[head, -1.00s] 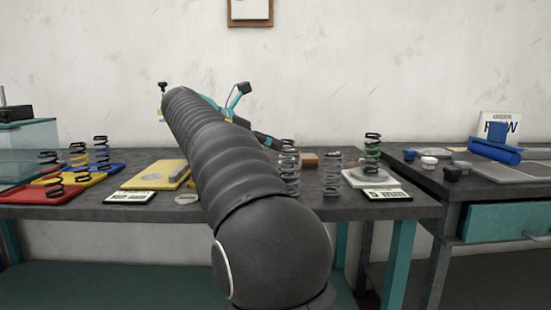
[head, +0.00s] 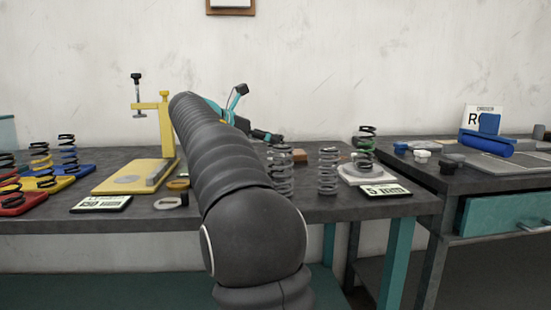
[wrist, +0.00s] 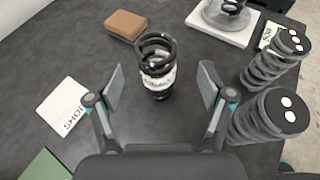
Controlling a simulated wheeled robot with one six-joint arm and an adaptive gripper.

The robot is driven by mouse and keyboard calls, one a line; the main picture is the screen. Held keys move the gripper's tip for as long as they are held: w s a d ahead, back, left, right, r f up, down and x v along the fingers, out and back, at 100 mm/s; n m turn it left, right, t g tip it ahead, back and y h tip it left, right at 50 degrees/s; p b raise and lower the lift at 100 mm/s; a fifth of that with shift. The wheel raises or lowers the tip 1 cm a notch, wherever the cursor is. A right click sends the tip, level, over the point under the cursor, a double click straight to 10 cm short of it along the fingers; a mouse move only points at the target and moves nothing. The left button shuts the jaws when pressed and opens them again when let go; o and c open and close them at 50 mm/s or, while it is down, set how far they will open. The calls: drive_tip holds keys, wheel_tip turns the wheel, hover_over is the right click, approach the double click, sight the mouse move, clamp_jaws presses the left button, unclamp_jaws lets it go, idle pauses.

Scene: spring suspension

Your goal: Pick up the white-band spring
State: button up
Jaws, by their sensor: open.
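The white-band spring (wrist: 158,82) stands upright on the dark bench top in the wrist view, a black coil with a white band around its middle. My gripper (wrist: 162,92) is open, with one finger pad to the left of the spring and one to the right. The spring is ahead of and between the pads, and there are visible gaps on both sides. In the head view my arm covers the middle of the bench, and I cannot make out the white-band spring or the jaws there.
Two grey springs (wrist: 269,115) (wrist: 276,58) stand close to the right finger. A brown block (wrist: 125,25) and a white plate (wrist: 213,32) bearing a spring lie farther back. A white card (wrist: 63,105) lies left. A yellow press (head: 166,130) stands left of my arm.

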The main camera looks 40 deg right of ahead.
drive_tip(key=shift+w+b+x, duration=0.1)
drive_tip(key=shift+b+x, duration=0.1)
drive_tip(key=shift+x, duration=1.15)
drive_tip(key=shift+w+b+x, duration=0.15)
drive_tip(key=shift+b+x, duration=0.05)
drive_tip(key=shift+x, duration=1.15)
drive_tip(key=shift+a+f, duration=0.15)
drive_tip(key=c, duration=1.5)
drive_tip(key=shift+o, duration=0.2)
